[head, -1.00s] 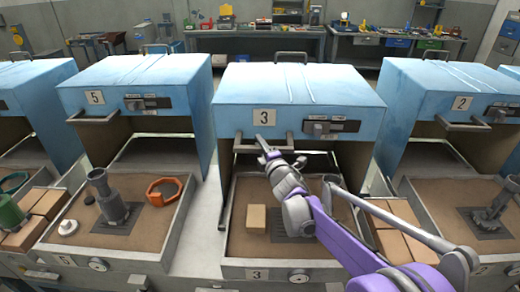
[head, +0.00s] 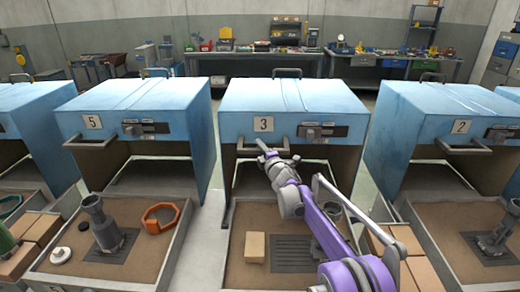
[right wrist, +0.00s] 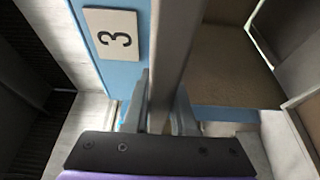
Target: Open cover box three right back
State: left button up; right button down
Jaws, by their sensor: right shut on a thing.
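Box three has a blue cover (head: 290,97) with a "3" plate (head: 264,124) on its front; the plate also shows in the right wrist view (right wrist: 110,36). The cover stands above a sand-filled tray, with the front gap open. A grey bar handle (head: 300,146) runs along the cover's lower front edge. My right gripper (head: 266,148) is at the handle's left part. In the right wrist view the fingers (right wrist: 160,112) sit on either side of the grey handle bar (right wrist: 178,55), shut on it. My purple arm hides part of the tray. My left gripper is out of view.
A tan block (head: 255,247) and a dark grate (head: 290,249) lie in tray three. Box five (head: 140,103) stands left, with an orange ring (head: 162,217) in its tray. Box two (head: 440,105) stands right. Workbenches line the back wall.

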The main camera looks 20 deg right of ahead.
jog(key=c, duration=0.7)
grip_release()
jog(key=s, duration=0.3)
jog(key=s+d+b, duration=0.1)
jog(key=s, duration=0.6)
jog(key=shift+s+d, duration=0.15)
jog(key=shift+s, duration=0.2)
